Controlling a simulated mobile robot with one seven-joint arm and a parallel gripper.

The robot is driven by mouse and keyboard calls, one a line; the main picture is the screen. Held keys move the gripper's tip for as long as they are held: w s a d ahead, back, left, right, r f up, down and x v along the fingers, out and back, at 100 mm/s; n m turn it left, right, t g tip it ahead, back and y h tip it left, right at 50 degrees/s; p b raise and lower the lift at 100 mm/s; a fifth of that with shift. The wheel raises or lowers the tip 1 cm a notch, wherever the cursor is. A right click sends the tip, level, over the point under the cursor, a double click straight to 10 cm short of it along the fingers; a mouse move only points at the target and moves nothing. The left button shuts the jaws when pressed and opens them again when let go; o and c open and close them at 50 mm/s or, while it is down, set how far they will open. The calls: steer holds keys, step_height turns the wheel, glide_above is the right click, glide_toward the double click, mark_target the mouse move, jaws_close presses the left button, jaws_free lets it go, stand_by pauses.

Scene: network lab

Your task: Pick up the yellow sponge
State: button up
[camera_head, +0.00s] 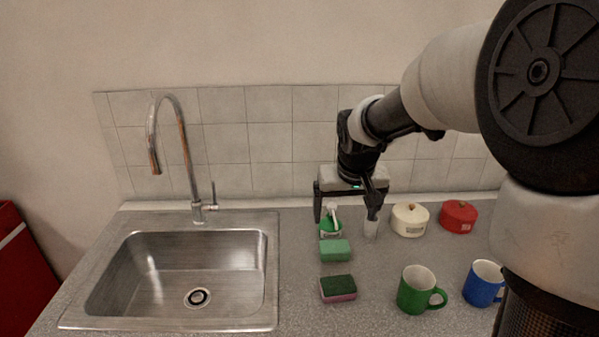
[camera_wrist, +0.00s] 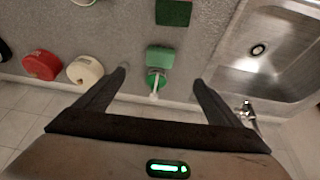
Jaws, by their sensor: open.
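No clearly yellow sponge shows in either view. A sponge with a dark green top and a pink side (camera_head: 338,289) lies flat on the counter, and its dark green top is at the upper edge of the wrist view (camera_wrist: 173,12). Behind it lies a lighter green block (camera_head: 335,250), perhaps another sponge; it also shows in the wrist view (camera_wrist: 160,57). My gripper (camera_head: 345,217) is open and empty, pointing down over the back of the counter. In the wrist view its fingers (camera_wrist: 161,76) straddle a green and white brush-like item (camera_wrist: 155,82), apart from it.
A steel sink (camera_head: 190,272) with a tall tap (camera_head: 185,150) is on the left. A small white item (camera_head: 371,229) is by the right finger. White (camera_head: 409,220) and red (camera_head: 458,217) lidded pots and green (camera_head: 416,290) and blue (camera_head: 482,284) mugs stand right.

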glide_toward(335, 246)
steer(key=x, duration=0.2)
steer(key=b+x, duration=0.1)
steer(key=shift+s+a+f, duration=0.15)
steer(key=shift+s+a, duration=0.1)
steer(key=shift+w+d+x, duration=0.1)
steer(key=shift+d+x, duration=0.05)
steer(key=shift+x, duration=1.2)
steer(key=shift+w+d+x, duration=0.1)
steer(key=shift+d+x, duration=0.05)
steer(key=shift+x, duration=1.2)
steer(key=c, duration=1.2)
steer(key=shift+r, duration=0.2)
